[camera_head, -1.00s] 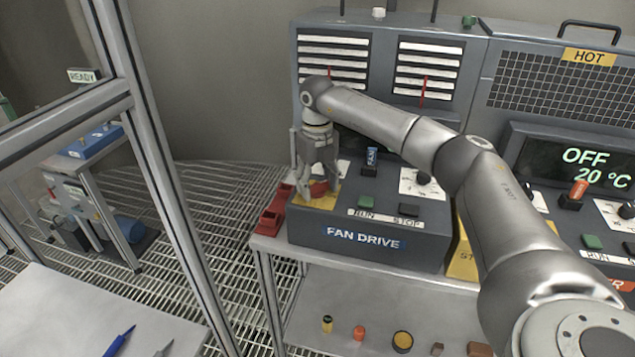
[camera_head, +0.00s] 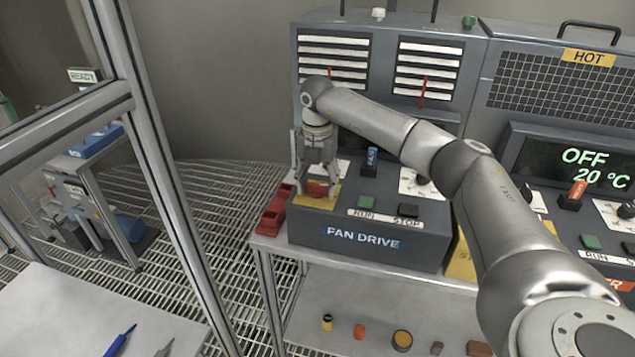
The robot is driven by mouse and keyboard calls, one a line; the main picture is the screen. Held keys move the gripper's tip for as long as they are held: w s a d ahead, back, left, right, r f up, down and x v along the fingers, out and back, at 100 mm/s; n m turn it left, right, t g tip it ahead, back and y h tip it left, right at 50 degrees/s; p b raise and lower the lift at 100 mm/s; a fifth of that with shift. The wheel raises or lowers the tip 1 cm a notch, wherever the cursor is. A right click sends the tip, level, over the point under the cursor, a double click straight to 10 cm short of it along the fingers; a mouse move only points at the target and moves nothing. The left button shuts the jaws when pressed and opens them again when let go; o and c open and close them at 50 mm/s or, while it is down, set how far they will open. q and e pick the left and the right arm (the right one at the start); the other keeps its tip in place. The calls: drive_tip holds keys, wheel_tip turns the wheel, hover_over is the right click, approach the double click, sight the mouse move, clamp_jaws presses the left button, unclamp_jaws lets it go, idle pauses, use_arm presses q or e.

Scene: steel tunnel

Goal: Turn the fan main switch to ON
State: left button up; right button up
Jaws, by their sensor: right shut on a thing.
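The grey fan drive box (camera_head: 305,228) stands on the bench, with a blue "FAN DRIVE" label on its front. At its left end a red switch handle (camera_head: 318,188) sits on a yellow plate (camera_head: 322,203). My right gripper (camera_head: 315,192) points down over this plate and is shut on the red switch handle, its fingers on either side and partly hiding it. The handle's exact angle and any ON or OFF marks cannot be read. My left gripper is not in view.
A blue-tagged switch (camera_head: 371,156), a green RUN button (camera_head: 368,198) and a dark STOP button (camera_head: 408,210) are right of the gripper. A red tray (camera_head: 271,222) is beside the box. The right-hand display (camera_head: 590,165) reads OFF, 20 °C. A metal frame post (camera_head: 160,160) stands left.

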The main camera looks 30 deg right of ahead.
sight(318, 184)
drive_tip(key=shift+w+d+r+m, duration=0.1)
drive_tip(key=shift+r+m, duration=0.05)
drive_tip(key=shift+m, duration=0.15)
drive_tip(key=o, duration=0.9)
drive_tip(key=shift+o, duration=0.6)
wheel_tip(318, 184, up, 12)
